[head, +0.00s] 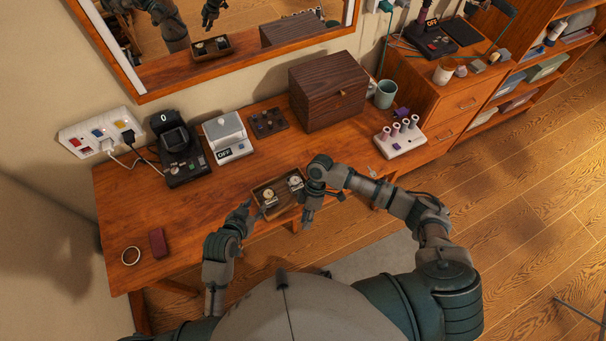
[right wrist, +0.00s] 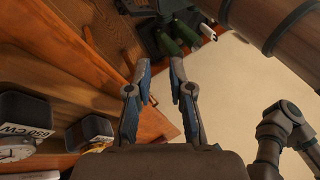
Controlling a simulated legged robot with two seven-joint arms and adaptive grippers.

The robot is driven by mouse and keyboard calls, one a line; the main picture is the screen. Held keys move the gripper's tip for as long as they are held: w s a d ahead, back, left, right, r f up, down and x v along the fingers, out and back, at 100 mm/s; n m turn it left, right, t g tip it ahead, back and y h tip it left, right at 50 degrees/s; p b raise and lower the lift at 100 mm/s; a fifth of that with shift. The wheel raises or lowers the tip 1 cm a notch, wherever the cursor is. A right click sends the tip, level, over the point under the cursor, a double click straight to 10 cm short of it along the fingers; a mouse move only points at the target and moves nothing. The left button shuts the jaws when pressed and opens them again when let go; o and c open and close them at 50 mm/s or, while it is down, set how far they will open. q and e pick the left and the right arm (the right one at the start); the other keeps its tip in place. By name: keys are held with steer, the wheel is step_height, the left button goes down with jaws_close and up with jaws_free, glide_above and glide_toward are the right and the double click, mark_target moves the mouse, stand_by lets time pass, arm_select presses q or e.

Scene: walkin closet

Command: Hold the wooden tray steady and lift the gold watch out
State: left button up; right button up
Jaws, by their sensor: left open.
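The small wooden tray (head: 283,209) lies at the front edge of the desk, with two watches on dark cushions. One watch (head: 268,195) sits in the left part and a paler one (head: 296,183) in the right part; which is gold is hard to tell. My left gripper (head: 248,208) is open at the tray's left end; contact is unclear. My right gripper (head: 307,219) is at the tray's right front corner. In the right wrist view its fingers (right wrist: 162,70) are apart with nothing between them, and the tray's wooden wall (right wrist: 105,100) is to their left.
A spool stand (head: 402,138) is to the right. A ring (head: 131,256) and a red block (head: 158,242) lie at left. The desk's left middle is clear.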

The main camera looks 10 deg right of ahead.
steer(key=w+r+n+t+h, duration=0.2)
steer(key=w+r, duration=0.2)
steer(key=r, duration=0.3)
steer(key=w+r+n+t+h, duration=0.2)
steer(key=w+r+n+t, duration=0.1)
steer(key=w+r, duration=0.3)
steer(key=f, duration=0.5)
steer(key=s+f, duration=0.1)
steer(key=f, duration=0.4)
steer(key=d+f, duration=0.1)
steer(key=f, duration=0.4)
steer(key=shift+s+f, duration=0.2)
steer(key=shift+f, duration=0.15)
